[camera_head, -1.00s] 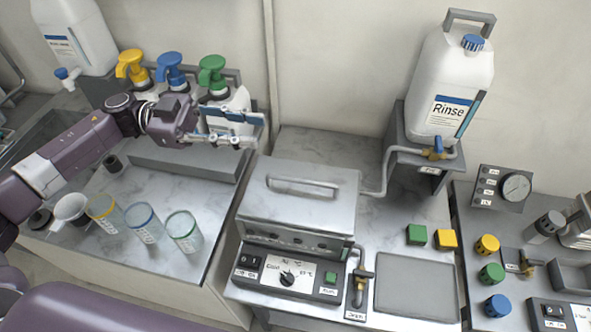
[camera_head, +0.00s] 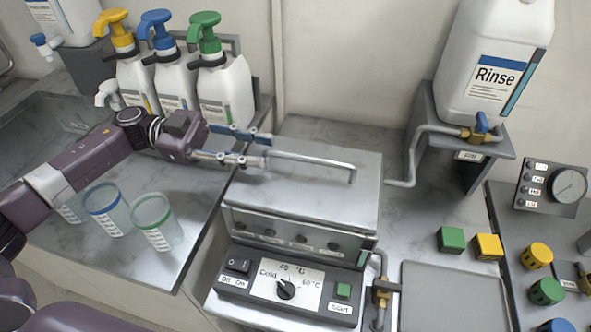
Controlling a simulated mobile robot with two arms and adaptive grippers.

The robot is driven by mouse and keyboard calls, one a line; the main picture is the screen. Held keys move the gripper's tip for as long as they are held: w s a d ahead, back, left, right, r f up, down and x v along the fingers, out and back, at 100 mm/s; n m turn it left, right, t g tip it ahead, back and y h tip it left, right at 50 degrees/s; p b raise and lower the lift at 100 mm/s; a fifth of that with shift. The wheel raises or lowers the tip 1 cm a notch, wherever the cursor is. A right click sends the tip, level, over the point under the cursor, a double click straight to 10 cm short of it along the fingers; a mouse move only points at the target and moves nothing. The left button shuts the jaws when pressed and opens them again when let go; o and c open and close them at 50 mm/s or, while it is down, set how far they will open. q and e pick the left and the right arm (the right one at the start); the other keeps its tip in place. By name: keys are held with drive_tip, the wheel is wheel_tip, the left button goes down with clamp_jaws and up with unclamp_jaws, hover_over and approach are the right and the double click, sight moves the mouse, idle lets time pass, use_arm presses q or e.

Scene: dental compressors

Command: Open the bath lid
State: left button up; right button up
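The bath (camera_head: 290,240) is a grey metal box in the middle, with a control panel (camera_head: 285,284) on its front. Its lid (camera_head: 310,197) is down, with a bar handle (camera_head: 318,162) running across the top. My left gripper (camera_head: 266,149) reaches in from the left over the lid's back left part. Its two fingers are apart, and their tips are at the left end of the handle. I cannot tell whether they touch the handle or whether its end lies between them. My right gripper is not in view.
Pump bottles (camera_head: 173,85) in yellow, blue and green stand at the back left. Glass beakers (camera_head: 155,222) stand left of the bath. The Rinse canister (camera_head: 490,70) stands on a raised stand at the right, with a pipe beside the bath. A flat grey plate (camera_head: 455,295) lies right of the bath.

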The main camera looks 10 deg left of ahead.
sight(295, 155)
use_arm(q)
drive_tip(key=d+p, duration=0.2)
drive_tip(key=d, duration=0.4)
drive_tip(key=shift+d, duration=0.95)
drive_tip(key=shift+f, duration=0.1)
clamp_jaws()
